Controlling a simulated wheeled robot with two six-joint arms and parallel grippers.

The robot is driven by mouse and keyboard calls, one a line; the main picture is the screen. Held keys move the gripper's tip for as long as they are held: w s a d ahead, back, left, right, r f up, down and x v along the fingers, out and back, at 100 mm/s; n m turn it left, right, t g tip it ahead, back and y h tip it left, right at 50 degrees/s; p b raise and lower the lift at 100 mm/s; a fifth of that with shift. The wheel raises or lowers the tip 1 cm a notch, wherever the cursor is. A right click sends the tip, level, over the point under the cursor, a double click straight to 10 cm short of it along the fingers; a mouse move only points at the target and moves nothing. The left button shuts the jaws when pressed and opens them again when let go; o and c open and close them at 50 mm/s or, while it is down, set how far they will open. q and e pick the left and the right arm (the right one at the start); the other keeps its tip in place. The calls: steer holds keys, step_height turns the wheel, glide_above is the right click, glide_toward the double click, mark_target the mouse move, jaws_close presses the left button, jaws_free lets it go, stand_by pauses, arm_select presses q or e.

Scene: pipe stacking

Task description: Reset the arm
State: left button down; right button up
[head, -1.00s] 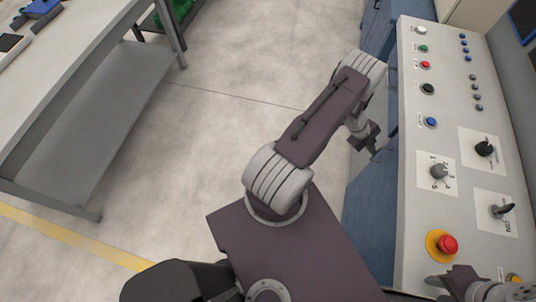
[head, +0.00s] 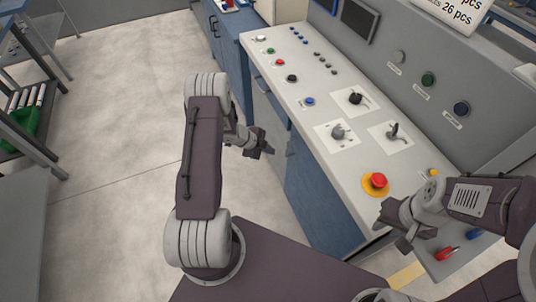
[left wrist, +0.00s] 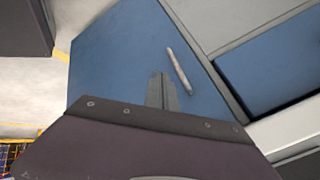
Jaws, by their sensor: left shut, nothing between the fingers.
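My left gripper (head: 262,148) hangs beside the front of the blue cabinet under the control panel, apart from the buttons. In the left wrist view its two fingers (left wrist: 162,92) are together with nothing between them, in front of a blue cabinet door (left wrist: 120,62) with a metal handle (left wrist: 179,71). My left arm is bent, its upper links in the middle of the head view. My right gripper (head: 393,226) is over the near end of the control panel (head: 318,100), close to the red emergency button (head: 379,181). Its finger gap is unclear.
The panel carries several buttons, a black knob (head: 355,97), a grey knob (head: 338,132) and a lever switch (head: 393,131). A shelf with a green bin (head: 22,128) stands at the far left. Open floor (head: 115,120) lies between it and my left arm.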

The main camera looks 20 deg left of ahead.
arm_select(q)
steer(key=w+d+r+n+t+y, duration=0.15)
steer(key=d+r, duration=0.25)
steer(key=r, duration=0.8)
steer(key=w+d+r+n+t+y, duration=0.15)
steer(key=d+r, duration=0.25)
steer(key=r, duration=0.9)
steer(key=s+f+n+g, duration=0.3)
steer(key=s+n, duration=0.4)
steer(key=s, duration=0.5)
steer(key=s+a+f+n+g+y, duration=0.1)
steer(key=s+f+n+g, duration=0.2)
steer(key=s+n, duration=0.4)
steer(key=s+g, duration=0.1)
steer(key=s, duration=0.4)
steer(key=shift+s+n+y, duration=0.25)
steer(key=shift+n+y, duration=0.05)
steer(key=shift+a+f, duration=0.1)
